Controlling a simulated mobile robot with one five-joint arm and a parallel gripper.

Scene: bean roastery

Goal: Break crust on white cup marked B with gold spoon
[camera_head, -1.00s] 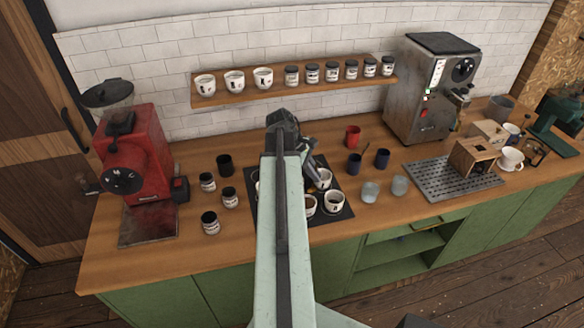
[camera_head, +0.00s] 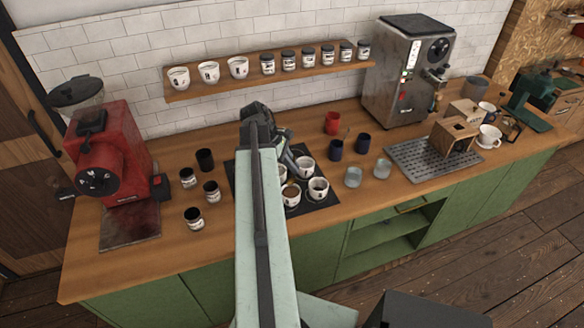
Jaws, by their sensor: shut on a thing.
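Several white cups with dark contents stand close together on a dark mat (camera_head: 325,203) in the middle of the counter. One white cup (camera_head: 318,188) at the mat's right front bears a dark mark too small to read. Another white cup (camera_head: 305,167) is behind it, and a white cup with brown contents (camera_head: 291,193) is to its left. I cannot tell which is B. My gripper (camera_head: 291,163) is over the mat beside the back cups, partly behind my arm. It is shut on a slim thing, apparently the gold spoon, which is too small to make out.
Dark blue cups (camera_head: 336,150), one with a thin handle in it, a red cup (camera_head: 332,123) and clear glasses (camera_head: 353,176) stand right of the mat. Labelled jars (camera_head: 193,219) and a red grinder (camera_head: 108,165) are left. A shelf (camera_head: 215,88) hangs behind.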

